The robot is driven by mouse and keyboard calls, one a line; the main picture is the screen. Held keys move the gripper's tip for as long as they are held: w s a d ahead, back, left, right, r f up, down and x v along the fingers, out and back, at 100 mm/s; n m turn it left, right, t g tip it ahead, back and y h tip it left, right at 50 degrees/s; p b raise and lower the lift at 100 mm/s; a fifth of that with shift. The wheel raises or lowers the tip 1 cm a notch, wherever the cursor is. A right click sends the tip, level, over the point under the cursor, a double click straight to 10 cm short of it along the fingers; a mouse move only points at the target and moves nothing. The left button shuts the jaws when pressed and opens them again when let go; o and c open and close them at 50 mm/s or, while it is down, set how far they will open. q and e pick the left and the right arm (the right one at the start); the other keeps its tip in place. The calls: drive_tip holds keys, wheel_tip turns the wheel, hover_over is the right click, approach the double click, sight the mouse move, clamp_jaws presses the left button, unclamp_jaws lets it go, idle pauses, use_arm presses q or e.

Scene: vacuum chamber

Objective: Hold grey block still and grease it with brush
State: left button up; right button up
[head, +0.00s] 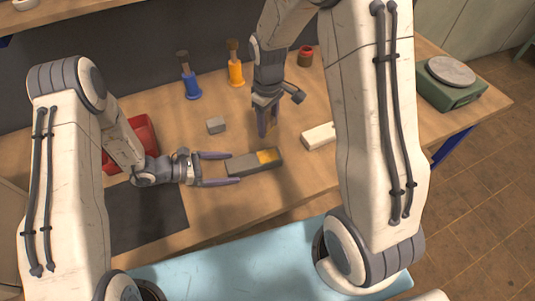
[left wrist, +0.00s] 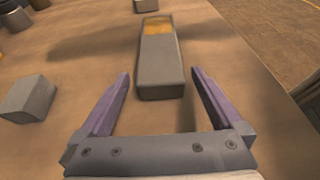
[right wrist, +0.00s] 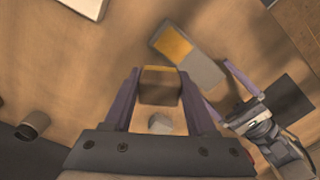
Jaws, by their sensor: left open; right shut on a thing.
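The long grey block (head: 240,165) lies flat on the wooden table, with a yellow-orange grease patch on its far end; it also shows in the left wrist view (left wrist: 160,68) and the right wrist view (right wrist: 206,70). My left gripper (head: 236,168) is open, its fingers on either side of the block's near end. In the left wrist view gaps show between the block and both fingers (left wrist: 160,80). My right gripper (head: 267,130) points down behind the block, shut on the brush. The brush (right wrist: 160,87) looks like a brown piece with a yellow edge in the right wrist view.
A small grey block (head: 216,125) and a white block (head: 318,136) lie nearby. Blue (head: 192,85) and orange (head: 236,73) holders and a red jar (head: 305,56) stand behind. A red bin (head: 143,130) and dark mat (head: 145,215) are left; a green scale (head: 450,92) is right.

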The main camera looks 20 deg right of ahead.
use_arm(q)
drive_tip(key=v, duration=1.1)
drive_tip(key=shift+s, duration=0.1)
